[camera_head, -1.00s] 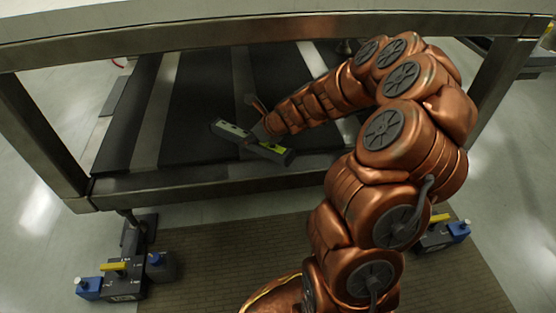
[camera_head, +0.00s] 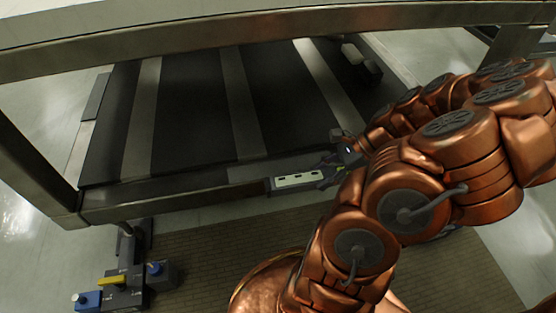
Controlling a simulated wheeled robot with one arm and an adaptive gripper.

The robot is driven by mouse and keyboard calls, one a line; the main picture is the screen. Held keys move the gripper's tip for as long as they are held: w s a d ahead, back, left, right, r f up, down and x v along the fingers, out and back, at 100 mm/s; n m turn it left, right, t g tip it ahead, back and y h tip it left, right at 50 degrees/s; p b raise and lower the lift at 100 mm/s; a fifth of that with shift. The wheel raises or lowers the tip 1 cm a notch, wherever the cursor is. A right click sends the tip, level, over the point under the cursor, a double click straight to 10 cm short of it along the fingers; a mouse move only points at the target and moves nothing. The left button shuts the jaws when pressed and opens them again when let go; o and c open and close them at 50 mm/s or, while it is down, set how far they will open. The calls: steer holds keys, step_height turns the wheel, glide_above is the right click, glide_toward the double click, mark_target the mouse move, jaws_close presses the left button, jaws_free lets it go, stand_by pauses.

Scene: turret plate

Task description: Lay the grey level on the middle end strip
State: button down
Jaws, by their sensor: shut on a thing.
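My gripper (camera_head: 330,171) is shut on the grey level (camera_head: 294,181), a bar with a pale face and dark slots. The level lies nearly crosswise in the picture, above or at the near rail of the turret plate. I cannot tell whether it touches the rail. Its right part is hidden by my gripper and arm. The plate (camera_head: 190,110) is dark, with lighter strips running away from me: a left strip (camera_head: 141,115), a middle strip (camera_head: 241,105) and a right strip (camera_head: 322,78). The level is right of the middle strip's near end.
A metal beam (camera_head: 250,38) crosses above the plate, with a post (camera_head: 35,165) at left. A dark block with pale parts (camera_head: 360,60) sits at the plate's far right. A device with blue and yellow parts (camera_head: 122,292) stands on the floor at the lower left.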

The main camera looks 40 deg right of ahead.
steer(key=shift+s, duration=0.7)
steer(key=b, duration=0.4)
glide_above(271, 168)
steer(key=s+d, duration=0.1)
steer(key=d, duration=0.2)
steer(key=shift+s+f, duration=0.2)
steer(key=shift+f, duration=0.55)
step_height(271, 168, down, 4)
steer(key=b, duration=0.2)
steer(key=shift+w+r+b, duration=0.1)
steer(key=shift+r+b, duration=0.05)
steer(key=shift+b, duration=0.2)
steer(key=shift+r, duration=0.1)
steer(key=c, duration=0.6)
jaws_free()
steer(key=shift+f, duration=0.2)
steer(key=shift+r, duration=0.15)
